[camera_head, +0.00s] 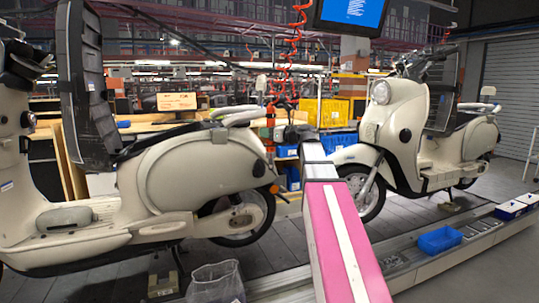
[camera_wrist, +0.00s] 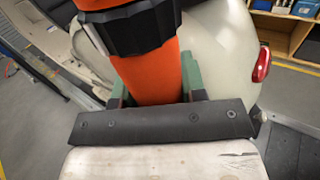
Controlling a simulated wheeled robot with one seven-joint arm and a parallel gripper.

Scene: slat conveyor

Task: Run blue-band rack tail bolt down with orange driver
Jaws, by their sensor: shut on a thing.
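In the wrist view my gripper (camera_wrist: 152,92) has its green fingers shut on the orange driver (camera_wrist: 150,72), a thick orange cylinder with a black ribbed collar. The driver's working end is out of view. In the head view my gripper (camera_head: 282,133) is small, beside the tail of the near cream scooter (camera_head: 190,175). That scooter carries a pale rear rack (camera_head: 236,115); the far scooter (camera_head: 405,130) has another rear rack (camera_head: 480,107). I cannot make out a blue band on either, nor the tail bolt. The wrist view shows a cream body (camera_wrist: 225,50) with a red tail lamp (camera_wrist: 262,64) right of the driver.
A red coiled hose (camera_head: 290,50) hangs near my gripper. Yellow bins (camera_head: 325,112) and blue bins stand behind. A blue tray (camera_head: 440,240) lies on the conveyor's right edge. A clear bin (camera_head: 215,283) stands at the front. A screen (camera_head: 350,14) hangs overhead.

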